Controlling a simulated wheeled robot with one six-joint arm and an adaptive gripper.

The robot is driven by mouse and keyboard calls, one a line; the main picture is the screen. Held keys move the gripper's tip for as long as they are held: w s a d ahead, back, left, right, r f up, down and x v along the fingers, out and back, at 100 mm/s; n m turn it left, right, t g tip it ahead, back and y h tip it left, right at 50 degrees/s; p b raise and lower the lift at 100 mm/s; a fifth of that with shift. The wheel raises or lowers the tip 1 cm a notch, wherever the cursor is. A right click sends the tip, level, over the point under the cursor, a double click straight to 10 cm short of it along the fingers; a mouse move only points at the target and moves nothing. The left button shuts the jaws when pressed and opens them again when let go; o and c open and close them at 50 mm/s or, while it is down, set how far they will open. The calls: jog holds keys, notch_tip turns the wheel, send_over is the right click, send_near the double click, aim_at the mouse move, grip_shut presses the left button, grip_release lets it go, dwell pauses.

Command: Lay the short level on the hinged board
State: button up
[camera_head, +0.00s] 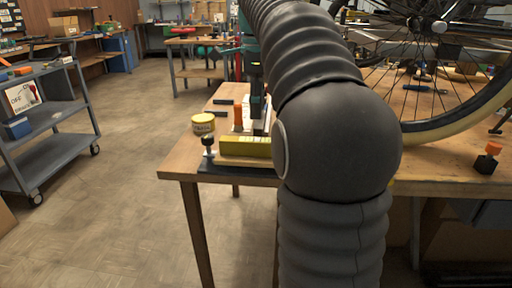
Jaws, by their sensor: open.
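A short yellow bar that looks like the level (245,146) lies flat near the front left corner of the workbench. It rests on or just above a pale board (224,160), which appears to be the hinged board. A black knob (208,141) stands at the board's left end. My gripper (258,128) points down just behind the yellow bar and is open. My own arm hides the bar's right end, the right part of the board and any hinge. I cannot tell whether the gripper touches the bar.
A yellow tin (203,123) and an orange-topped item (238,117) stand close behind the board. A bicycle wheel (440,70) overhangs the bench (178,167) at right. An orange-and-black item (487,158) sits at far right. A grey cart (45,140) stands left; the floor between is clear.

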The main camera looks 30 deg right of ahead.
aim_at(257, 140)
jog(key=f, duration=0.3)
jog(key=f+b, duration=0.1)
jog(key=f, duration=0.6)
jog(key=shift+w+d+f+b, duration=0.1)
jog(key=shift+w+f+b, duration=0.15)
jog(key=shift+f+b, duration=0.15)
jog(key=shift+c, duration=0.2)
jog(key=shift+r, duration=0.1)
grip_shut()
